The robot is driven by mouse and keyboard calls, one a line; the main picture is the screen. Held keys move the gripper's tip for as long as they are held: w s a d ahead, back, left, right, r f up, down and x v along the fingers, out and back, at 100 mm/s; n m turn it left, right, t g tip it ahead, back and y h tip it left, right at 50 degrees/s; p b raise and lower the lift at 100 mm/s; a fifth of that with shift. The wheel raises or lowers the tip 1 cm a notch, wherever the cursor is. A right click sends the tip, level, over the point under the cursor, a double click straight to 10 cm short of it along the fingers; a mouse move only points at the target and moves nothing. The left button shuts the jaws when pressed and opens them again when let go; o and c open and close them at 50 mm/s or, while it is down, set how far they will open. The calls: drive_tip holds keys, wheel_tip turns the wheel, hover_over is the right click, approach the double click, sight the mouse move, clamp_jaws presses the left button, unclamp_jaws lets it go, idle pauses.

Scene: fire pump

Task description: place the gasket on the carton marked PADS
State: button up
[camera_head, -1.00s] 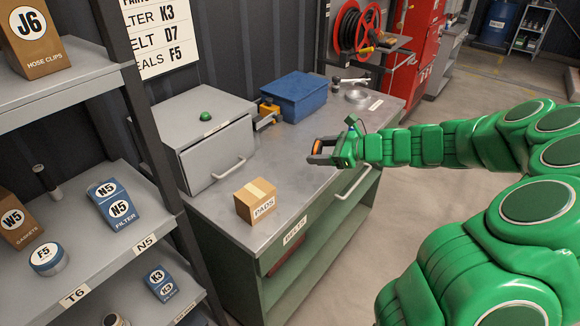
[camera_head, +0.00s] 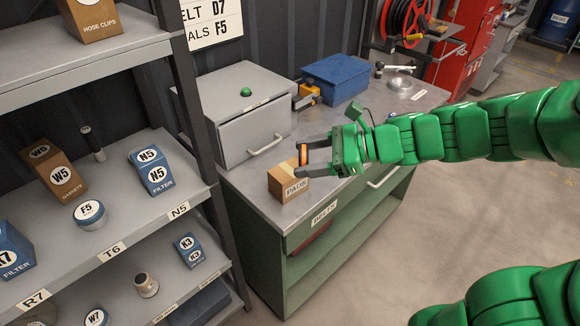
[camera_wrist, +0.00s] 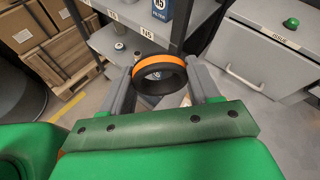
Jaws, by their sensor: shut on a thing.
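My gripper (camera_head: 303,163) is shut on the gasket, a black ring with an orange band. In the wrist view the gasket (camera_wrist: 159,77) sits between the two grey fingers (camera_wrist: 160,88). In the head view only an orange sliver of it (camera_head: 303,156) shows between the fingers. The carton marked PADS (camera_head: 288,186) is a small brown box with a pale tape strip, on the grey bench top. In the head view my gripper overlaps the carton's upper right part. The gap between gasket and carton is hard to judge.
A grey cabinet (camera_head: 243,112) with a green button stands behind the carton on the bench (camera_head: 346,142). A shelf rack (camera_head: 120,200) with boxes stands at the left.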

drive_tip(key=w+a+f, duration=0.1)
drive_tip(key=w+f, duration=0.1)
drive_tip(key=w, duration=0.2)
drive_tip(key=w+a+f, duration=0.1)
drive_tip(key=w+f, duration=0.2)
drive_tip(key=w, duration=0.1)
drive_tip(key=w+a+f, duration=0.1)
drive_tip(key=w+f, duration=0.2)
drive_tip(key=w, duration=0.1)
drive_tip(key=shift+a+f, duration=0.1)
drive_tip(key=shift+f, duration=0.1)
drive_tip(key=shift+w+a+f, duration=0.1)
drive_tip(key=shift+w+f, duration=0.35)
drive_tip(key=shift+f, duration=0.15)
drive_tip(key=shift+w+f, duration=0.15)
drive_tip(key=shift+f, duration=1.5)
drive_tip(key=shift+f, duration=0.15)
drive_tip(key=o, duration=1)
drive_tip(key=shift+o, duration=0.2)
